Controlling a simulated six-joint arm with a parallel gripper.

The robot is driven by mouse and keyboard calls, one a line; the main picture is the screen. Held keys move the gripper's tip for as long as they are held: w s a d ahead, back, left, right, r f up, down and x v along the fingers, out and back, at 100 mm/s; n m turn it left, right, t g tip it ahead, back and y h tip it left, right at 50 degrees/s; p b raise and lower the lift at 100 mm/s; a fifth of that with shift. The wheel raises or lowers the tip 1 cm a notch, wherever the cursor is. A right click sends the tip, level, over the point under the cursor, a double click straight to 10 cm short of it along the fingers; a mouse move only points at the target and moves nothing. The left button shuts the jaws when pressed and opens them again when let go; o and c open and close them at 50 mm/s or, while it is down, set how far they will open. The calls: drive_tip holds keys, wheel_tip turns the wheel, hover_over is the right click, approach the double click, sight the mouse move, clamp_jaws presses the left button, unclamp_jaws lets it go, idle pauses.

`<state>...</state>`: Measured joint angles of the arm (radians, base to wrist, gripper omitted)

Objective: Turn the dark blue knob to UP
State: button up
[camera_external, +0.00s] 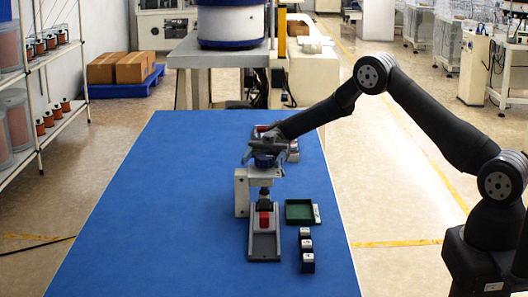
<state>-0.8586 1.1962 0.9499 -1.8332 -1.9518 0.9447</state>
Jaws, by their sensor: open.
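A dark blue knob (264,161) sits on top of a small grey press-like fixture (242,192) near the middle of the blue table. My gripper (263,157) is open at the knob, with a finger to each side of it. Whether the fingers touch the knob is too small to tell. The gripper partly covers the knob, and I cannot read its setting or any UP mark. Below, a black plunger (264,195) points down over a red block (264,219) on a grey base rail (264,247).
A green tray (300,211) lies right of the fixture. Several dark cubes with white tops (306,245) stand in a column in front of it. A device with red parts (292,148) is behind my gripper. The table's left side (150,230) is clear.

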drive_tip(key=m+t+y, duration=0.1)
drive_tip(key=m+y, duration=0.1)
drive_tip(key=m+t+y, duration=0.1)
drive_tip(key=m+y, duration=0.1)
drive_tip(key=y, duration=0.1)
drive_tip(key=m+t+y, duration=0.1)
drive_tip(key=t+y, duration=0.1)
drive_tip(key=shift+w+a+m+y, duration=0.25)
drive_tip(key=shift+a+m+y, duration=0.15)
drive_tip(key=m+t+y, duration=0.1)
drive_tip(key=t, duration=0.1)
drive_tip(key=m+t+y, duration=0.1)
drive_tip(key=m+t, duration=0.1)
drive_tip(key=m+t+y, duration=0.1)
drive_tip(key=t+y, duration=0.1)
drive_tip(key=shift+w+a+m, duration=0.3)
drive_tip(key=shift+w, duration=0.05)
drive_tip(key=v, duration=1.8)
drive_tip(key=w+d+f+m+t+h, duration=0.1)
drive_tip(key=w+d+f+m+t, duration=0.1)
drive_tip(key=w+m+t, duration=0.4)
drive_tip(key=w+d+f+m+t+h, duration=0.2)
drive_tip(key=w+m+t, duration=0.3)
drive_tip(key=w+t, duration=0.4)
drive_tip(key=w, duration=0.5)
drive_tip(key=shift+w+m, duration=0.15)
drive_tip(key=shift+m, duration=0.25)
drive_tip(key=shift+a, duration=0.1)
